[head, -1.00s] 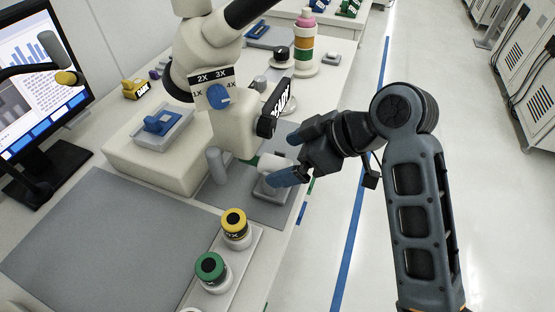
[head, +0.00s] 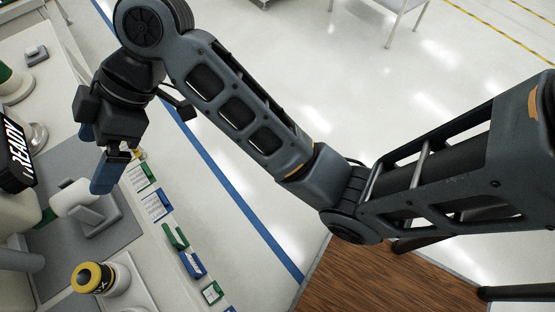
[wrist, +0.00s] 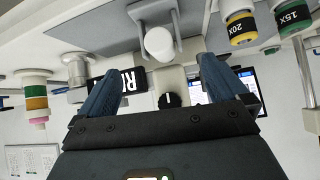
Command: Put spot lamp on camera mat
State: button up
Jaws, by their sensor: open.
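The spot lamp appears to be the white, round-headed piece (head: 75,197) on a grey stand at the left of the head view. It also shows at top centre in the wrist view (wrist: 159,43). It stands on a grey mat (head: 60,258), which also shows in the wrist view (wrist: 90,30); I cannot tell whether this is the camera mat. My gripper (head: 106,172) is open and empty, its blue fingers pointing down beside and above the lamp. In the wrist view the fingers (wrist: 160,88) are spread apart, with the lamp head beyond them.
A yellow-banded eyepiece (head: 94,279) stands near the lamp; a green-banded one (wrist: 292,15) shows in the wrist view. A black READY sign (head: 15,150) is at the left. Small green and blue items (head: 185,250) line the bench edge. Open floor lies right of it.

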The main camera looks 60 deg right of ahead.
jog(key=s+d+f+m+t+h, duration=0.2)
jog(key=s+d+f+m+t, duration=0.15)
jog(key=s+f+m, duration=0.35)
jog(key=s+d+f+m+t+h, duration=0.35)
jog(key=s+f, duration=0.25)
jog(key=s, duration=0.3)
jog(key=s+d+r+m+t+h, duration=0.1)
jog(key=s+d+r, duration=0.2)
jog(key=s, duration=0.6)
jog(key=s+d+r+m+t+h, duration=0.1)
jog(key=s+d+r+t+h, duration=0.1)
jog(key=s+d+r, duration=0.2)
jog(key=s+r, duration=0.3)
jog(key=s, duration=0.2)
jog(key=shift+s+d+r+t, duration=0.3)
jog(key=shift+r, duration=0.1)
